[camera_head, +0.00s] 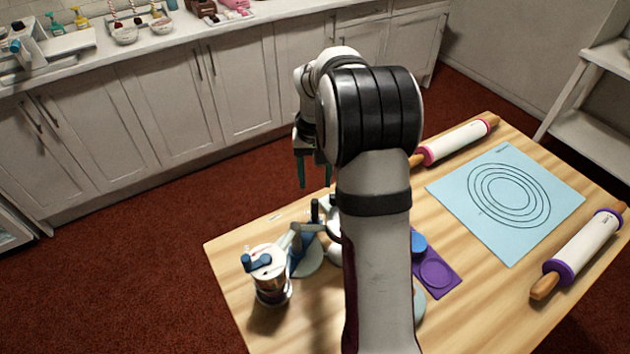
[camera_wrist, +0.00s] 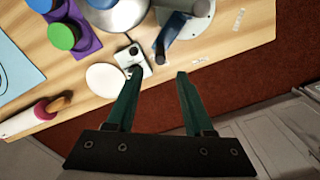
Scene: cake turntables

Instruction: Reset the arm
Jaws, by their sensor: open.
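My gripper (camera_head: 313,172) hangs above the far edge of the wooden table in the head view, partly hidden behind my arm. In the wrist view my gripper (camera_wrist: 158,82) shows two green fingers spread apart with nothing between them. Below the fingers lie the table edge and the dark red floor. A small white device (camera_wrist: 133,62) and a white round disc (camera_wrist: 106,78) lie on the table near the left fingertip, apart from it as far as I can tell.
The table (camera_head: 225,255) bears a canister (camera_head: 270,275) at left, a blue mat (camera_head: 505,200), a rolling pin with purple rings (camera_head: 585,245) and another with pink rings (camera_head: 458,142). A purple tray (camera_head: 436,274) is partly hidden. White cabinets (camera_head: 165,100) stand behind; floor lies between.

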